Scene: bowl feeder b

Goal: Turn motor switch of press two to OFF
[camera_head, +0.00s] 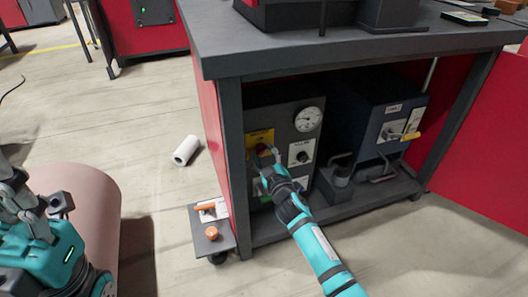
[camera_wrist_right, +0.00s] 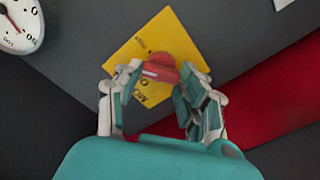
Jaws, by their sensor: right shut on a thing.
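A red rotary switch knob (camera_wrist_right: 160,68) with a white line sits on a yellow plate (camera_wrist_right: 150,42) in the right wrist view. The plate also shows on the front of the dark control box (camera_head: 283,125) under the table in the head view. My right gripper (camera_wrist_right: 158,78) has its fingers on both sides of the knob and is shut on it. In the head view my right gripper (camera_head: 268,163) covers most of the knob. The plate's lettering is partly hidden and too small to read fully. My left gripper (camera_head: 32,205) hangs at the left edge, away from the box; its fingertips are unclear.
The control box has a round gauge (camera_head: 308,119) beside the plate. A blue box (camera_head: 391,125) with a yellow handle stands to its right. The table's grey leg (camera_head: 233,165) is close left of my right gripper. A white roll (camera_head: 186,150) lies on the floor.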

